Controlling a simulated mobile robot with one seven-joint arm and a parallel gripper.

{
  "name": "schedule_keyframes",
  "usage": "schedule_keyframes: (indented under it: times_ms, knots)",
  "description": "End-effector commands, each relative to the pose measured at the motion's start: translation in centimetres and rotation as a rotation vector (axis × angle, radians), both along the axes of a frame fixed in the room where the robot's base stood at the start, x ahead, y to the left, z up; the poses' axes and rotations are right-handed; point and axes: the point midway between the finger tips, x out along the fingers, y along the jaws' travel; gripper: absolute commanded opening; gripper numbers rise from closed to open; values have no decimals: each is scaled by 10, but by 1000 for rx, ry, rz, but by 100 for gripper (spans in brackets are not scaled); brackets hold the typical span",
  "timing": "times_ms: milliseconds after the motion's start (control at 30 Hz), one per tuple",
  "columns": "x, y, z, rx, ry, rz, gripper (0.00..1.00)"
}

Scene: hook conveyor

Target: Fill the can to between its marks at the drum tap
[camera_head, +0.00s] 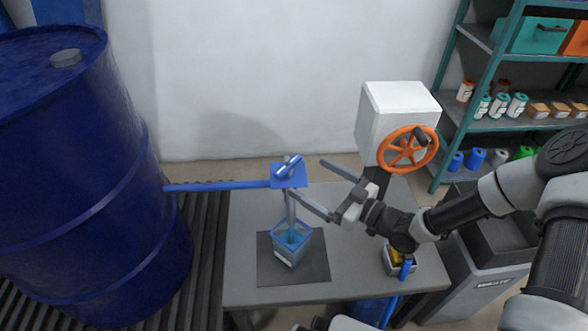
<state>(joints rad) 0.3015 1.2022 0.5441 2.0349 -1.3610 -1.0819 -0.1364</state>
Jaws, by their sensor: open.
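A big blue drum (85,190) stands at the left. A blue pipe (215,186) runs from it to the tap (288,176), which has a blue plate and a light lever lying at a slant on top. A small open-topped can (284,257) with a blue rim stands under the tap on a dark mat (315,272). A thin grey vertical piece reaches from the tap to the can; I cannot tell if it is spout or flow. Blue shows inside the can, but its level and marks are unreadable. My gripper (310,178) is open and empty, just right of the tap.
A white box with an orange handwheel (407,149) stands behind my arm. A small bin with yellow and blue items (400,262) sits at the table's right. Shelves (490,122) stand at the right, a grey bin (478,285) below. The table (245,215) is otherwise fairly clear.

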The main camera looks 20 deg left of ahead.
Motion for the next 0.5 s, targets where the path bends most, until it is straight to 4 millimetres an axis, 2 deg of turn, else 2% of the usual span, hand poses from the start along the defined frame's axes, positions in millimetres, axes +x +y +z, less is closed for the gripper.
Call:
schedule_keyframes:
  times_ms: [33,200,333,500]
  knots:
    - [2,12,-1,2,-1,4,97]
    - [10,43,-1,2,0,3,97]
    - [15,59,-1,1,0,2,97]
    - [18,69,0,0,1,0,97]
